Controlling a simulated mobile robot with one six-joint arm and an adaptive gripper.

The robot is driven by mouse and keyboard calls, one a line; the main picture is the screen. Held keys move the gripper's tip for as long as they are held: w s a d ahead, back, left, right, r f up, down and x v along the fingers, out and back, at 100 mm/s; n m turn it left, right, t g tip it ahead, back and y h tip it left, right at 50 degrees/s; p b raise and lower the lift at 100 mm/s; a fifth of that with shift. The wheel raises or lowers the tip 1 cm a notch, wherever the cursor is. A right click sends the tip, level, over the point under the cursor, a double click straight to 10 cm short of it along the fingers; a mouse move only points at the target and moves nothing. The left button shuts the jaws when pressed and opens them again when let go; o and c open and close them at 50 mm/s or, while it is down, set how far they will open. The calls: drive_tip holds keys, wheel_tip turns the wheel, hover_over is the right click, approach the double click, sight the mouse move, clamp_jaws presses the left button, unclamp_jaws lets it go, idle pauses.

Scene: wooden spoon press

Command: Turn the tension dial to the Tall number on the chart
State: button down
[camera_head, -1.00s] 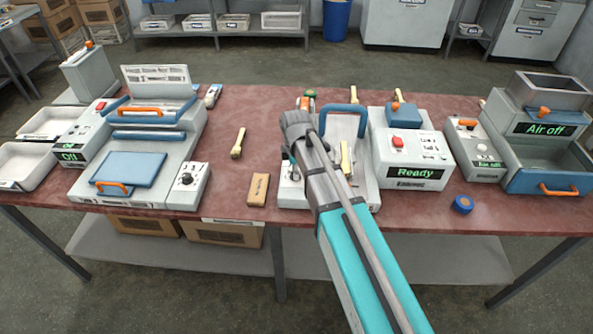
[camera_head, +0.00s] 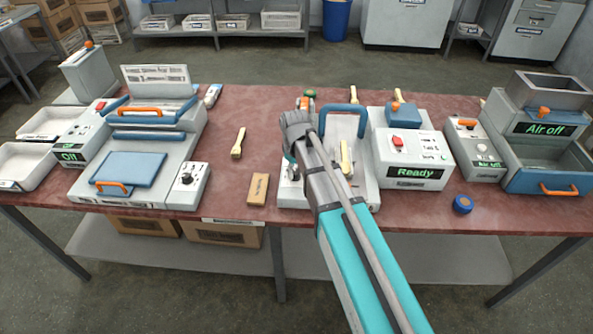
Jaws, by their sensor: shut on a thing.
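The spoon press (camera_head: 364,190) stands mid-table, a pale unit with a blue arched handle (camera_head: 346,107). My gripper (camera_head: 290,168) reaches down at its left side, seen from behind my arm. It is shut on a small part there that looks like the tension dial; the wrist and fingers hide most of it, and its number cannot be read. A wooden spoon blank (camera_head: 346,158) lies on the press to the right of my wrist. A chart cannot be made out for certain; a pale panel with small dark marks (camera_head: 157,75) stands on the left machine.
A box reading "Ready" (camera_head: 411,172) adjoins the press on the right. A machine with a blue plate (camera_head: 131,170) and a black-knob box (camera_head: 187,182) stand left. A wooden block (camera_head: 258,190) and a blue round piece (camera_head: 463,204) lie near the front edge.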

drive_tip(key=m, duration=1.1)
drive_tip(key=shift+m, duration=0.4)
drive_tip(key=m, duration=0.5)
drive_tip(key=shift+m, duration=0.3)
drive_tip(key=m, duration=0.5)
drive_tip(key=shift+m, duration=0.3)
drive_tip(key=shift+c, duration=1.5)
unclamp_jaws()
